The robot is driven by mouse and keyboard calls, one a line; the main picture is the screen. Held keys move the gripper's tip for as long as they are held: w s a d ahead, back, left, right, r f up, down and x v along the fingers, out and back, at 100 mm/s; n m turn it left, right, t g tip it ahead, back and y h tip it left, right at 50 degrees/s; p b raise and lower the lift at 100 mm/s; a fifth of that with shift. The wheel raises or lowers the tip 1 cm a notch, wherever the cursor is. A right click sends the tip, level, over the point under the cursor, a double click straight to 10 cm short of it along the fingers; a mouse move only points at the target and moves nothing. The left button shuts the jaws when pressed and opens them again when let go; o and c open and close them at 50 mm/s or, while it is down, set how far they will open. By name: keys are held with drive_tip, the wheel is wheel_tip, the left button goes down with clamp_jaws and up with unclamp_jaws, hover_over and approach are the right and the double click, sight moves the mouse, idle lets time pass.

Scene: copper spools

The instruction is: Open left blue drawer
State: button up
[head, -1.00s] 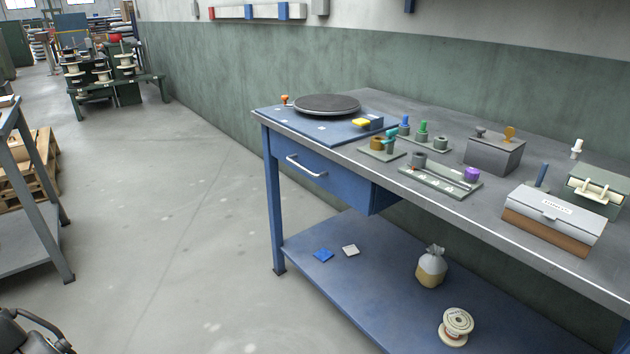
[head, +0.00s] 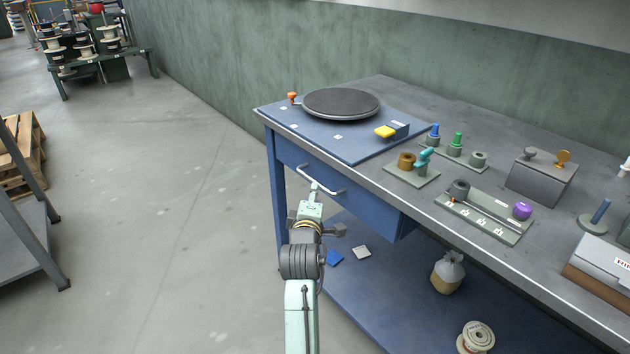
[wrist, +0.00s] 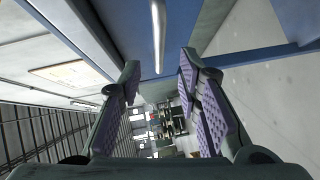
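The blue drawer (head: 365,206) is under the left end of the workbench and looks shut. Its silver bar handle (head: 334,192) shows on the front. In the wrist view, the handle (wrist: 158,35) lies just beyond and between my fingertips, against the blue drawer front (wrist: 115,25). My gripper (head: 314,187) is at the handle in the head view, partly hidden by my own wrist. In the wrist view, my gripper (wrist: 160,70) is open, with its two padded fingers apart and nothing gripped between them.
The grey benchtop (head: 410,205) holds a round turntable (head: 341,102) and several fixtures. The lower blue shelf (head: 400,300) carries a bag (head: 448,272) and a spool (head: 476,337).

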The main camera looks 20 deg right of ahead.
sight(315, 180)
drive_tip(key=p+x, duration=0.1)
drive_tip(key=x, duration=0.7)
drive_tip(key=shift+w, duration=0.25)
drive_tip(key=shift+c, duration=0.5)
clamp_jaws()
